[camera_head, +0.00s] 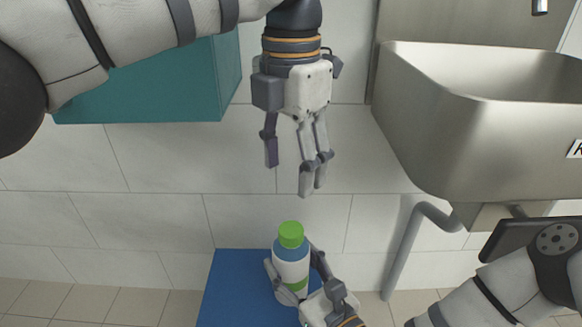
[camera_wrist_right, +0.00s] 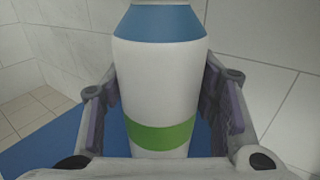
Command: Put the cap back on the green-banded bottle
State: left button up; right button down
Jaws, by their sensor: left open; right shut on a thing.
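The green-banded bottle (camera_head: 291,272) stands upright on a blue surface (camera_head: 235,282). It is white with a blue shoulder and a green band low on its body. A green cap (camera_head: 291,234) sits on its top; I cannot tell whether it is tight. The right wrist view shows the bottle (camera_wrist_right: 158,85) close up, with its top cut off. My right gripper (camera_head: 294,276) is shut on the bottle, with its fingers on both sides of it. My left gripper (camera_head: 290,173) hangs above the cap, fingers pointing down, open and empty.
A steel sink (camera_head: 440,130) with a grey drain pipe (camera_head: 405,250) is on the right. A teal box-like unit (camera_head: 160,90) is at the upper left, behind my left arm. A tiled wall (camera_head: 150,165) stands behind. The space between my left gripper and the cap is clear.

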jog(key=c, duration=0.6)
grip_release()
jog(key=shift+o, duration=0.2)
jog(key=shift+s, duration=0.1)
jog(key=v, duration=1.2)
